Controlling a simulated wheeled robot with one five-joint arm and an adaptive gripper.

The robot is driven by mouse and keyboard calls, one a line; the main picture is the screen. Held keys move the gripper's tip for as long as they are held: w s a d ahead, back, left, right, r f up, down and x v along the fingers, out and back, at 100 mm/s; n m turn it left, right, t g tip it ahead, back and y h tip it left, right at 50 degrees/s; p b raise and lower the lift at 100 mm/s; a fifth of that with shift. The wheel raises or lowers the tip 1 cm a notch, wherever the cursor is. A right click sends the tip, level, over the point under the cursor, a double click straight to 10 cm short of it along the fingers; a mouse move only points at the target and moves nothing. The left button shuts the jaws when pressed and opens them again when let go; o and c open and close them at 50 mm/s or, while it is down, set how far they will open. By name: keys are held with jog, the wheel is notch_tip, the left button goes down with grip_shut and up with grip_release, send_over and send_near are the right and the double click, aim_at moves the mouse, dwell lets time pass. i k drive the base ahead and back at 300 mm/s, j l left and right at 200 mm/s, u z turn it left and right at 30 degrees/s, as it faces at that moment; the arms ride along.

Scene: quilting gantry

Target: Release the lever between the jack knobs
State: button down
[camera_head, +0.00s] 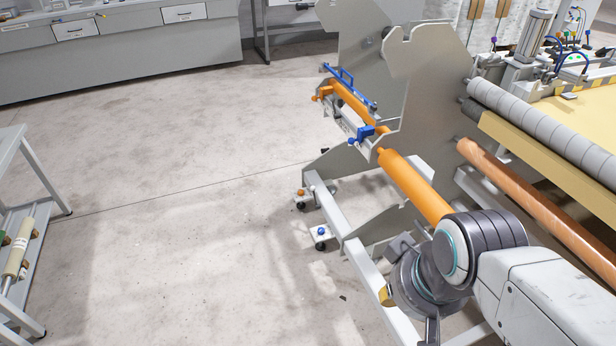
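A small orange knob (300,192) and a small blue knob (321,231) sit low at the near left foot of the gantry frame, each above a dark round foot. I take these for the jack knobs. A lever between them cannot be made out; only the pale frame beam (328,212) shows beside them. My gripper (432,328) is at the bottom, right of and nearer than both knobs, apart from them. It is partly cut off by the lower edge, and its opening cannot be seen.
An orange roller (412,186) slants just behind my arm. A blue handle bar (347,76) and a blue clamp (364,132) sit higher on the frame. A grey rack (22,190) stands at the left. The concrete floor (190,190) between is clear.

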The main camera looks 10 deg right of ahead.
aim_at(313, 187)
jog(key=i+j+u, duration=0.25)
jog(key=i+u, duration=0.25)
jog(key=i, duration=0.2)
jog(key=i+j+u, duration=0.1)
jog(key=i+u, duration=0.25)
jog(key=i, duration=1.45)
jog(key=i+j+z, duration=0.2)
jog(key=i, duration=0.35)
jog(key=i+z, duration=0.25)
jog(key=i, duration=0.3)
jog(key=i+j+z, duration=0.2)
jog(key=i+j, duration=0.15)
jog(key=i, duration=0.15)
jog(key=i+j+z, duration=1)
